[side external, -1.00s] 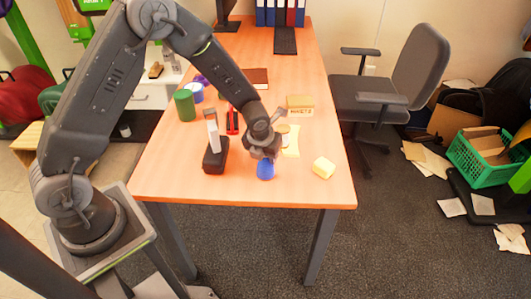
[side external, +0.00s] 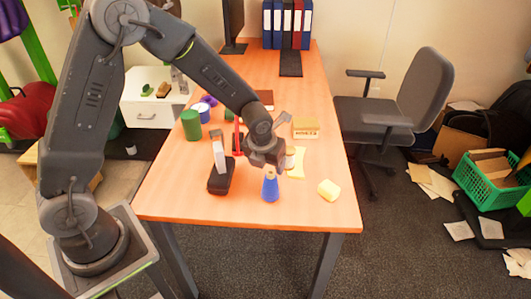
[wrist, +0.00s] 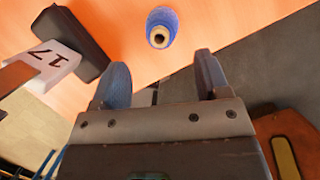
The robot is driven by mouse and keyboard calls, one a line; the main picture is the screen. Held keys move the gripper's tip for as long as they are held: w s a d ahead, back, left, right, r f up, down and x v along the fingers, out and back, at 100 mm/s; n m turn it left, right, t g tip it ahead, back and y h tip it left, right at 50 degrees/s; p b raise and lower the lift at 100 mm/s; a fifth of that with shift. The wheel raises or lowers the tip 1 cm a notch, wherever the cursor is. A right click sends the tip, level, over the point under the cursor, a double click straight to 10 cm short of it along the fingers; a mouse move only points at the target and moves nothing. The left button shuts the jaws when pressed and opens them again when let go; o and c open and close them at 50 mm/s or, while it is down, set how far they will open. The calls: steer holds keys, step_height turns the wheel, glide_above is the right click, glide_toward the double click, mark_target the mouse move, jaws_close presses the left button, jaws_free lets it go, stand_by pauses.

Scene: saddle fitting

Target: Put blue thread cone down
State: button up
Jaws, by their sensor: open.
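The blue thread cone (side external: 270,187) stands upright on the orange table near its front edge in the side view. Its tan top shows in the wrist view, where the cone (wrist: 162,24) stands ahead of the fingers and apart from them. My gripper (side external: 268,160) is just above and behind the cone in the side view. In the wrist view my gripper (wrist: 160,80) has its two fingers spread wide with nothing between them.
A black stand with a white "17" card (wrist: 52,62) is left of the cone; its black base (side external: 220,178) shows in the side view. Green (side external: 191,125) and blue-white (side external: 202,113) items stand farther back. The table's front edge is close.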

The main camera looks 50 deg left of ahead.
steer(key=s+r+n+t, duration=0.1)
steer(key=s+r+n, duration=0.4)
steer(key=r+n, duration=0.25)
steer(key=s+r+n, duration=0.5)
steer(key=r+n, duration=0.2)
steer(key=r, duration=0.2)
steer(key=s+r+n, duration=0.2)
steer(key=s+n, duration=0.4)
steer(key=n, duration=0.2)
steer(key=s+d+r+n+t+h, duration=0.1)
steer(key=s+r+n, duration=0.1)
steer(key=s+n, duration=0.5)
steer(key=shift+d+r+n, duration=0.15)
steer(key=shift+r+n, duration=0.1)
steer(key=shift+n, duration=0.7)
